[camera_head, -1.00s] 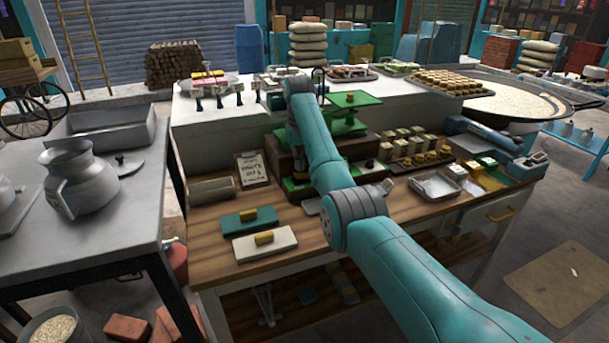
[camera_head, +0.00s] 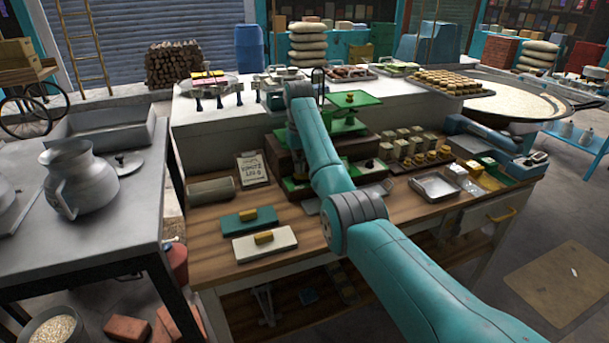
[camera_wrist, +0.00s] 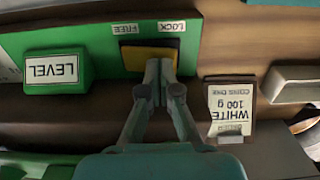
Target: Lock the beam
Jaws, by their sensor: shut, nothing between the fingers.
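In the wrist view a yellow lock tab (camera_wrist: 133,62) sits on a green panel (camera_wrist: 210,35), below upside-down FREE (camera_wrist: 126,29) and LOCK (camera_wrist: 171,26) labels. My gripper (camera_wrist: 160,68) is shut and empty, with its fingertips overlapping the tab's right part, on the LOCK side. I cannot tell whether they touch it. A green block marked LEVEL (camera_wrist: 58,72) is to the left. In the head view the balance's green pan (camera_head: 352,99) stands behind my arm, which hides my gripper and most of the balance's front. The beam itself is not clear in either view.
A card reading WHITE 100 g (camera_wrist: 229,105) stands close right of my gripper. On the wooden bench lie a clipboard (camera_head: 252,168), a green block (camera_head: 248,220), a white block (camera_head: 264,244) and a metal tray (camera_head: 434,186).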

